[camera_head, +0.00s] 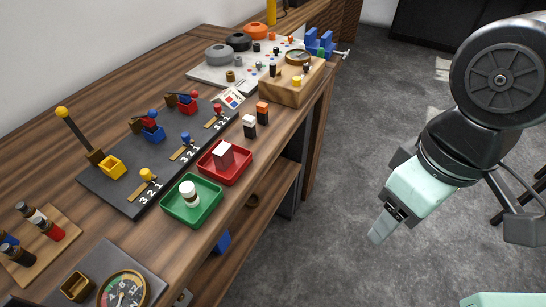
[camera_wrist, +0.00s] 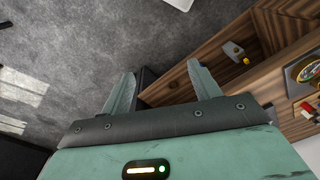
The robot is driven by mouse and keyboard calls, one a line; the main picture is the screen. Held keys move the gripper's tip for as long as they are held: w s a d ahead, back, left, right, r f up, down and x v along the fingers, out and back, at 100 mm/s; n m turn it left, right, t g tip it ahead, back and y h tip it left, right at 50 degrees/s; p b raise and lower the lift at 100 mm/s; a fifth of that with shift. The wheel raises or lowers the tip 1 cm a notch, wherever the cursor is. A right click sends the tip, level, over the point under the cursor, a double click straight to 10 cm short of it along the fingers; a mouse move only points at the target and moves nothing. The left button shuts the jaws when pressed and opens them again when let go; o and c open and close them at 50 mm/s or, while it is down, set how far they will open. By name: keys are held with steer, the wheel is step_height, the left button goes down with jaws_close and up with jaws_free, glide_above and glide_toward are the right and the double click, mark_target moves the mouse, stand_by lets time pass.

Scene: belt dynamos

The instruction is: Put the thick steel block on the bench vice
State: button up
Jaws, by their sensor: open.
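The blue bench vice (camera_head: 320,42) stands at the far right corner of the bench, with a silver handle sticking out to its right. I cannot make out the thick steel block for certain. A pale-topped block with reddish sides (camera_head: 222,156) sits in the red tray (camera_head: 239,177). My gripper (camera_head: 384,226) hangs over the floor to the right of the bench, well apart from the vice and trays. In the wrist view my gripper (camera_wrist: 162,76) shows two spread fingers with nothing between them.
A green tray (camera_head: 208,213) with a white jar stands beside the red tray. A dark numbered panel (camera_head: 133,195) with levers, a wooden box (camera_head: 292,90) and a gauge (camera_head: 124,290) also occupy the bench. Grey floor (camera_head: 330,260) lies open right of the bench.

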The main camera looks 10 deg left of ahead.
steer(key=n+t+y+p, duration=0.5)
steer(key=n+y+p, duration=0.1)
steer(key=y, duration=0.6)
glide_toward(225, 149)
steer(key=shift+p+x, duration=1.85)
steer(key=shift+x, duration=2.75)
steer(key=c, duration=1.2)
jaws_close()
